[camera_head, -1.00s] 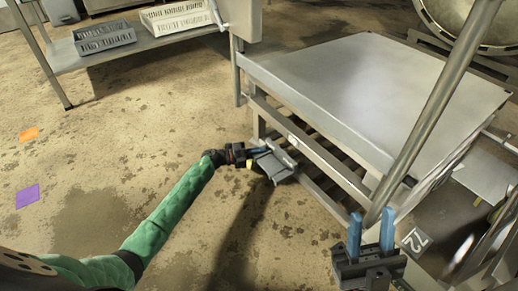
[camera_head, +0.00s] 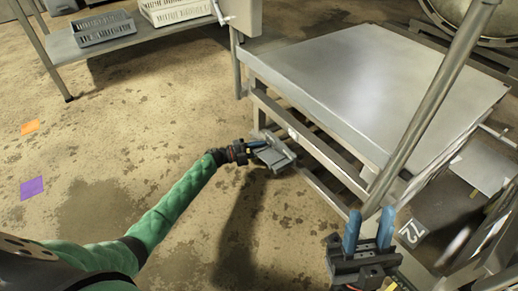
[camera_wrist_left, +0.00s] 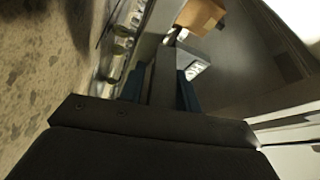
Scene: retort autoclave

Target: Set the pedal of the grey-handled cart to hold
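The steel cart (camera_head: 375,85) has a flat top and a low frame, with a grey bar (camera_head: 430,110) slanting across its right side. A grey plate-like pedal (camera_head: 274,155) sticks out from the low frame at its front left. My left gripper (camera_head: 258,145) is at the pedal. In the left wrist view a dark bar, seemingly the pedal's, lies between the blue fingers (camera_wrist_left: 163,90), close against them, so the gripper looks shut on it. My right gripper (camera_head: 370,230) is empty, its blue fingers upright and apart, before the cart's near corner.
A number plate (camera_head: 411,233) is by the cart's near corner. A round metal vessel (camera_head: 470,20) is at the back right. The floor on the left is clear, with orange and purple patches.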

